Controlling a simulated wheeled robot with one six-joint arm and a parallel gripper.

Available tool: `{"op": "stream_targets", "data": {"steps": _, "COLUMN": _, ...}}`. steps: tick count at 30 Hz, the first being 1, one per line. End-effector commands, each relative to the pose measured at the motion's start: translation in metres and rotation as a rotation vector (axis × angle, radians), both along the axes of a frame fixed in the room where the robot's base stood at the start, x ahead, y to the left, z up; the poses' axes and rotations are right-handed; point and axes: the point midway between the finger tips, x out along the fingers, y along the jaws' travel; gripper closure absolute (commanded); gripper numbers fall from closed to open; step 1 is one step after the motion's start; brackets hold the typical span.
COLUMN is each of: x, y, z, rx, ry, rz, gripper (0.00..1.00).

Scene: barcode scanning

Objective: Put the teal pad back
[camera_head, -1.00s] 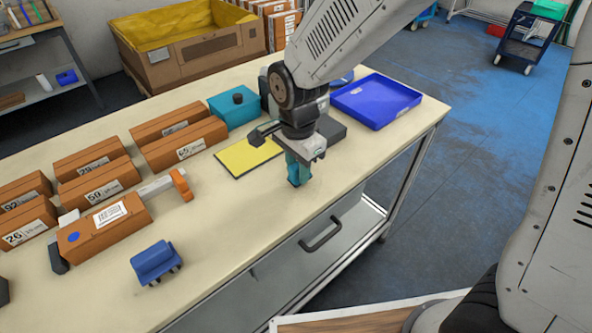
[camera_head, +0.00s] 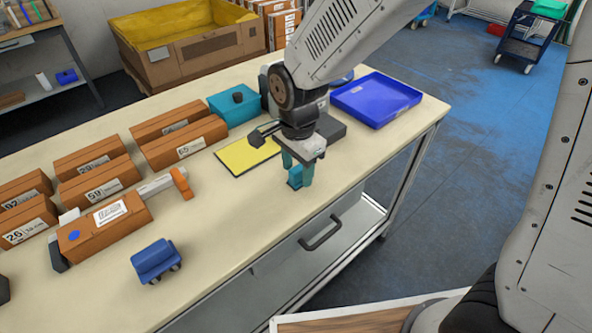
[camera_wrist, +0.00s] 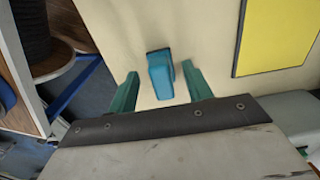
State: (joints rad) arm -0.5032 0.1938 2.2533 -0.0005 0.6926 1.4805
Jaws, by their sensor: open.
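A small teal pad (camera_wrist: 161,76) with a dark far end rests on the table, between the open fingers of my gripper (camera_wrist: 158,84) in the wrist view. A gap shows on both sides of it. In the head view, the pad (camera_head: 295,178) is partly hidden by the fingers of my gripper (camera_head: 298,171), near the table's front edge. My gripper points down with its green fingers low over the tabletop.
A yellow mat (camera_head: 245,157) lies left of my gripper. A blue tray (camera_head: 376,99) sits at the right end. Orange boxes (camera_head: 182,143) stand on the left, with a scanner-like tool (camera_head: 165,184) and a blue block (camera_head: 155,260) nearer. The front middle tabletop is clear.

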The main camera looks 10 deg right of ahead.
Motion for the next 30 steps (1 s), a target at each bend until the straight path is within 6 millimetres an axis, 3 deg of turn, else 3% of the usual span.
{"op": "stream_targets", "data": {"steps": 9, "x": 0.0, "y": 0.001, "z": 0.068, "rx": 0.003, "ry": -0.006, "rz": 0.001, "gripper": 0.5}}
{"op": "stream_targets", "data": {"steps": 15, "x": 0.0, "y": 0.001, "z": 0.1, "rx": 0.002, "ry": -0.002, "rz": 0.001, "gripper": 0.5}}
{"op": "stream_targets", "data": {"steps": 26, "x": -0.001, "y": -0.001, "z": 0.112, "rx": 0.001, "ry": -0.001, "rz": 0.003, "gripper": 0.5}}
{"op": "stream_targets", "data": {"steps": 30, "x": -0.009, "y": -0.025, "z": 0.126, "rx": 0.006, "ry": -0.012, "rz": 0.065, "gripper": 0.5}}
